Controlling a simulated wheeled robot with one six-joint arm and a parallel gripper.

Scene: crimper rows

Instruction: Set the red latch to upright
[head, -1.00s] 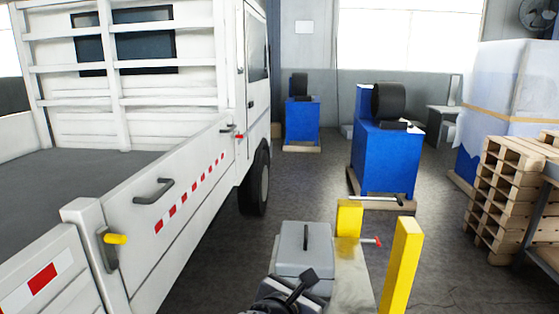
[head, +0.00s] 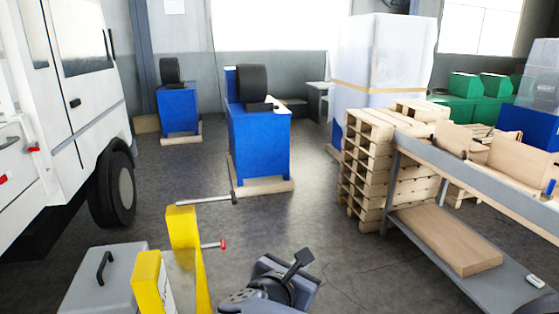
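A small red latch (head: 33,148) shows on the white truck (head: 70,95) at the left edge, at the end of its side board, close behind the cab. It is small, and its exact angle is hard to tell. The fingers cannot be made out, and nothing is seen held.
A grey box (head: 103,279) and yellow posts (head: 182,229) stand at the front left. Blue machines (head: 260,143) stand on pallets behind. Stacked pallets (head: 368,170) and a metal workbench (head: 455,255) fill the right. Dark floor (head: 320,215) is clear between.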

